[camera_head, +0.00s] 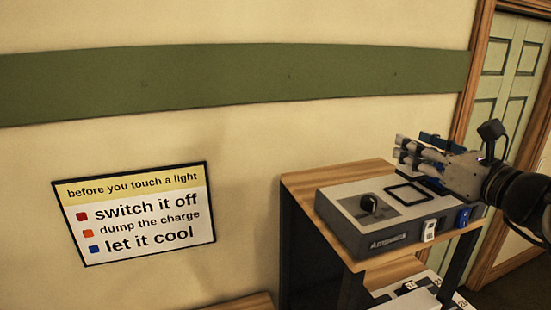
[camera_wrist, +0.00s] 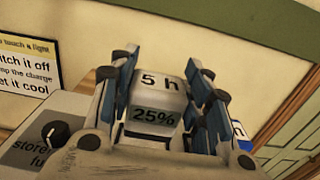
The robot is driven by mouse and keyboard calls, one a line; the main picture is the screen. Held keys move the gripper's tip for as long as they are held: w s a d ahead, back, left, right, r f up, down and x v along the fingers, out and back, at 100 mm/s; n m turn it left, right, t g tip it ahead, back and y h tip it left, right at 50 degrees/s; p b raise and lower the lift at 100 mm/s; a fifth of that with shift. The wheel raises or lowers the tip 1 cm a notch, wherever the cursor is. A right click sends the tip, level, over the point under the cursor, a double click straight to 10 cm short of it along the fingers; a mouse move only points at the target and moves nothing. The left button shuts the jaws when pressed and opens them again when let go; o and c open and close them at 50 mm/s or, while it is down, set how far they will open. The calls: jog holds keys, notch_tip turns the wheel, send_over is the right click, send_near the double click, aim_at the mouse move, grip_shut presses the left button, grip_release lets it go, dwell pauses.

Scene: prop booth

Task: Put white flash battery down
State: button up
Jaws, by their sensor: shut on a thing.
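My gripper (camera_head: 408,150) is shut on the white flash battery (camera_wrist: 157,90), a pale block marked "5 h" above a grey "25%" patch. In the wrist view the blue-and-grey fingers (camera_wrist: 163,85) press on its two sides. In the head view the gripper is over the right part of a grey "Ampwell" unit (camera_head: 372,240), pointing left; the battery is hard to tell from the fingers there. Whether the battery touches anything below cannot be told.
The unit has a black knob (camera_head: 372,204) and a black square outline (camera_head: 407,194) on top, and white (camera_head: 430,230) and blue (camera_head: 463,217) pieces at its front right. It stands on a wooden-topped cart (camera_head: 330,180). A wall sign (camera_head: 135,213) hangs left; a door (camera_head: 510,75) is right.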

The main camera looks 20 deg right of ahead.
aim_at(422, 174)
jog(key=shift+f+b, duration=0.3)
jog(key=shift+f, duration=1.8)
jog(key=shift+f, duration=0.1)
jog(key=o, duration=1.3)
jog(key=shift+f, duration=0.1)
jog(key=shift+r, duration=0.25)
jog(key=s, duration=1.2)
jog(key=shift+d, duration=0.4)
